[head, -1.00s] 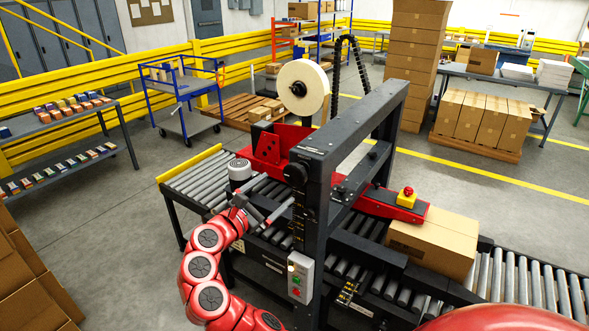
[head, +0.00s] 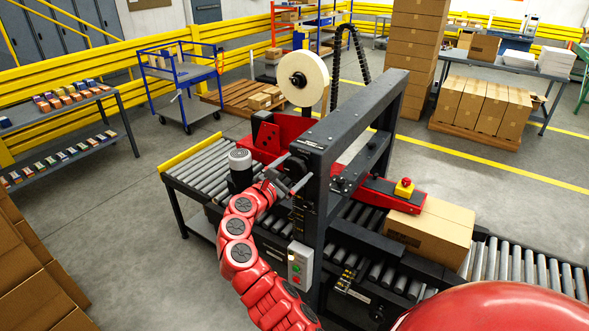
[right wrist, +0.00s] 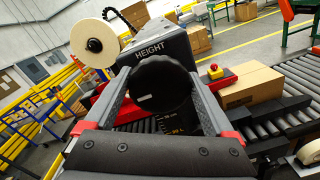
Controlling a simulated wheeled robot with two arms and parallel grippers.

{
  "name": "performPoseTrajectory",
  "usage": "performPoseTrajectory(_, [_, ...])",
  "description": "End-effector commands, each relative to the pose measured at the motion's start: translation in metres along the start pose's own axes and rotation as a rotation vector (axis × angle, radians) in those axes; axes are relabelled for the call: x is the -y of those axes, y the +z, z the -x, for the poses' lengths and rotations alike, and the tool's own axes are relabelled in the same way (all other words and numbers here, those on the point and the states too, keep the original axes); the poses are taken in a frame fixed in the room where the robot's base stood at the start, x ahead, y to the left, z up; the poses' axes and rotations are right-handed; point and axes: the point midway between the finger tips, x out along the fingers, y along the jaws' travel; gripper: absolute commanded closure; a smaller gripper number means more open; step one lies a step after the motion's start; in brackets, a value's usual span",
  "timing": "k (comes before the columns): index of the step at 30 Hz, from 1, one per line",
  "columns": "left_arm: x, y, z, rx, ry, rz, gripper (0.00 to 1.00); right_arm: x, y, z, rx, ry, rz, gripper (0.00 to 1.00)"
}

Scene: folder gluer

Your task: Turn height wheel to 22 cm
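The black height wheel (right wrist: 163,85) sits under the HEIGHT label (right wrist: 151,49) on the machine's dark post in the right wrist view. Its round face carries one small pale mark. My right gripper (right wrist: 159,76) is open, with one finger on each side of the wheel. I cannot tell whether the fingers touch its rim. In the head view my right gripper (head: 292,178) is at the post and mostly covers the wheel. A scale (right wrist: 180,122) with small markings shows below the wheel, partly hidden and too small to read surely. My left gripper is not in view.
A cardboard box (head: 431,232) lies on the roller conveyor (head: 519,264) right of the frame. A control box with buttons (head: 299,265) hangs on the post below my gripper. A grey motor cylinder (head: 240,168) stands close left of it. A red-topped yellow stop button (head: 404,188) is farther right.

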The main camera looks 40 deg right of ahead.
Motion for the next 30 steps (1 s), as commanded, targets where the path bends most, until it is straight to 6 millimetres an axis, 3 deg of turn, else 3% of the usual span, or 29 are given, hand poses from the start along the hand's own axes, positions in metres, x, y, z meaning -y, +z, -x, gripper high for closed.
performPoseTrajectory(1, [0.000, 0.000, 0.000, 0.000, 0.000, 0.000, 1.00, 0.000, 0.000, 0.000, 0.000, -0.001, 0.001, 0.32])
performPoseTrajectory(7, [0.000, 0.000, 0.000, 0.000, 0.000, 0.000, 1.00, 0.000, 0.000, 0.000, 0.000, -0.001, 0.001, 0.67])
performPoseTrajectory(17, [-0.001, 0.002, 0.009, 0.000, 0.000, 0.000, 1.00, 0.002, -0.003, 0.000, -0.002, -0.001, -0.050, 0.67])
performPoseTrajectory(30, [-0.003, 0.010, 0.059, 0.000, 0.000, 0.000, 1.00, 0.006, -0.007, 0.000, -0.010, -0.006, -0.384, 0.67])
